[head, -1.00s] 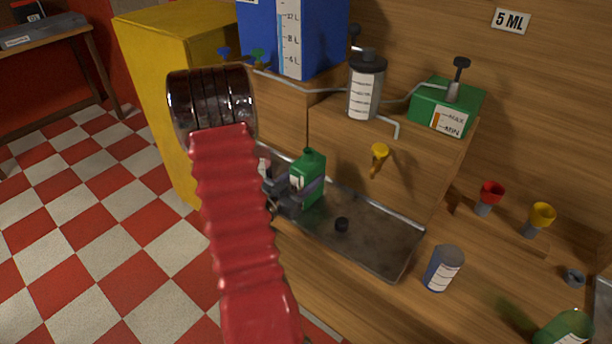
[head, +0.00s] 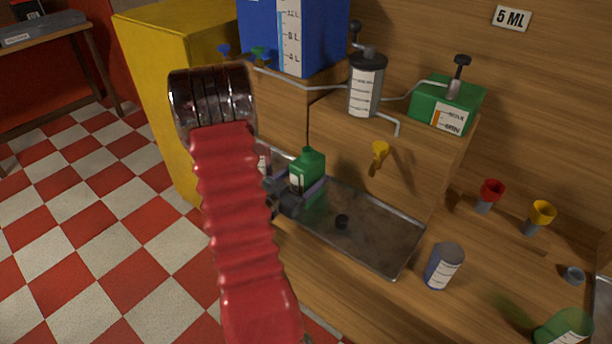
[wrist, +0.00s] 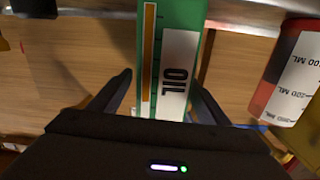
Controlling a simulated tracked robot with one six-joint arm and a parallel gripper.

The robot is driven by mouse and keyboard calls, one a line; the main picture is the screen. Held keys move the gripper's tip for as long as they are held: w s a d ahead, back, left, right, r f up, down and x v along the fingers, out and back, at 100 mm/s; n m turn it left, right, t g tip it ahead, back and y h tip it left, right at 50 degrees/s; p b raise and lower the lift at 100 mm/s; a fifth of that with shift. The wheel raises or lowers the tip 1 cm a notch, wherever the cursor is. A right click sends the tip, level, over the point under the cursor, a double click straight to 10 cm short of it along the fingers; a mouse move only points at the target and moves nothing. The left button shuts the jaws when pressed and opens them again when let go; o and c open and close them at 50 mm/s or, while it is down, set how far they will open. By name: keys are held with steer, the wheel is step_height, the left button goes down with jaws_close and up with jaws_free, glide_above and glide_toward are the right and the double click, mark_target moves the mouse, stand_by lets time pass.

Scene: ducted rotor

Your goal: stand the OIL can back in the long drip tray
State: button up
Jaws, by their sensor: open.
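The green OIL can (head: 308,168) stands upright at the left part of the long drip tray (head: 388,262). Its base is partly hidden by my gripper (head: 299,187), so its contact with the tray floor cannot be seen fully. My gripper is open, with one finger on each side of the can. In the wrist view the can (wrist: 174,70) shows its OIL label and orange level strip between my two spread fingers (wrist: 163,98), with gaps visible on both sides.
Red (head: 491,192) and yellow (head: 541,214) funnels are farther right. A red-and-grey measuring container (wrist: 292,75) is close beside the right finger in the wrist view. A wooden block stands behind the tray.

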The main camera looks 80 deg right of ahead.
steer(key=v, duration=1.3)
steer(key=shift+w+a, duration=0.25)
steer(key=shift+a, duration=0.05)
steer(key=shift+f, duration=0.1)
stand_by(0.5)
